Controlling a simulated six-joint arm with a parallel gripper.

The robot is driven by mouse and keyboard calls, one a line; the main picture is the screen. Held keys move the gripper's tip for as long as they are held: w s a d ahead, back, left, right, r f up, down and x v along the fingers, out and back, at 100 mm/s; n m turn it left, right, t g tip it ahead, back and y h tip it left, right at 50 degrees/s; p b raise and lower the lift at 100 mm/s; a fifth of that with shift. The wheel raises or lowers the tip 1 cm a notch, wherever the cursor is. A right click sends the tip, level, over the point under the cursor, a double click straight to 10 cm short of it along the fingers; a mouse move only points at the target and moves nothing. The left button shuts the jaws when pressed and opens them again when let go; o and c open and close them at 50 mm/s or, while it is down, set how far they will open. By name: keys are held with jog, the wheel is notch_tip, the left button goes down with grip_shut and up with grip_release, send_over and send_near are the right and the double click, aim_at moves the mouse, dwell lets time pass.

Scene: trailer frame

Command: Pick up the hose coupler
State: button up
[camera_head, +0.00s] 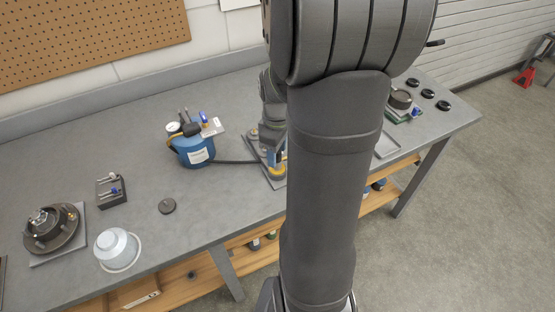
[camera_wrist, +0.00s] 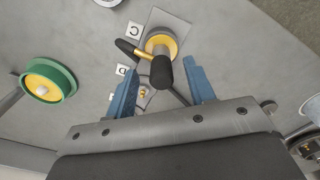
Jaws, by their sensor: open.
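A thin black loop joins the stem's far end. My gripper (camera_wrist: 160,70) is open, with one blue finger on each side of the black cylinder. I cannot tell whether either finger touches it. A yellow ring (camera_wrist: 155,41) on a grey plate (camera_wrist: 176,24) lies behind the cylinder. In the head view my gripper (camera_head: 271,157) is low over a small plate at the bench's middle, and my arm hides much of it.
A blue tank (camera_head: 194,150) stands left of my gripper, with a black hose (camera_head: 236,162) running toward it. A green wheel with a yellow centre (camera_wrist: 62,75) is at left in the wrist view. Small marked cards (camera_wrist: 137,57) lie near the plate.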

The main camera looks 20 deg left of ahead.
notch_tip(320, 180, down, 3)
jog(key=shift+s+f, duration=0.1)
jog(key=shift+c, duration=0.2)
grip_shut()
